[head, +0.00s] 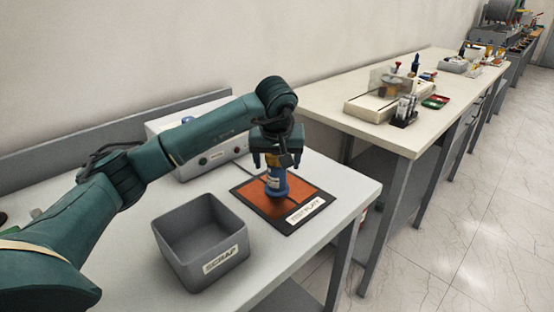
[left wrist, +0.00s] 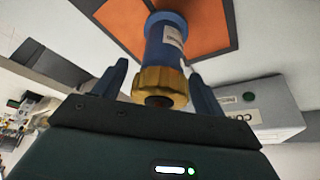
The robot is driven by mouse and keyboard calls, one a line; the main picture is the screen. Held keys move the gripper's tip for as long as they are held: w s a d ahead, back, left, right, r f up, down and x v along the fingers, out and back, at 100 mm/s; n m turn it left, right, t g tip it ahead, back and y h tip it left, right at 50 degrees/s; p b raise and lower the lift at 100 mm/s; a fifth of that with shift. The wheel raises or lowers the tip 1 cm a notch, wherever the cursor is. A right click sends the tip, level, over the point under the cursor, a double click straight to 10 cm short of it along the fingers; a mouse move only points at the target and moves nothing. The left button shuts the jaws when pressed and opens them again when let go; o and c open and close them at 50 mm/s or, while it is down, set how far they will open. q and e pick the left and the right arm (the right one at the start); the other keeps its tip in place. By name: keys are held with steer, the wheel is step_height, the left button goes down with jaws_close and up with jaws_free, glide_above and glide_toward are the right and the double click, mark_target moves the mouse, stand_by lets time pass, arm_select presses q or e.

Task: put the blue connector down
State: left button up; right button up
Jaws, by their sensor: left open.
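The blue connector (head: 276,183) stands upright on the orange mat with black border (head: 306,186). In the left wrist view the blue connector (left wrist: 164,45) shows a gold ring at its near end and a white label on its side. My left gripper (head: 278,160) is directly above the connector. In the left wrist view my left gripper (left wrist: 158,90) has its two fingers spread on either side of the gold end, with gaps between. It is open. The connector's foot rests on the orange area. My right gripper is not in view.
A grey open bin labelled SCRAP (head: 203,243) stands left of the mat. A grey box with knobs (head: 205,152) stands behind my left arm. A second table (head: 425,134) with several tools is at the back right. The table's right edge is near the mat.

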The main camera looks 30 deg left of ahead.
arm_select(q)
steer(key=v, duration=1.2)
steer(key=shift+r, duration=0.2)
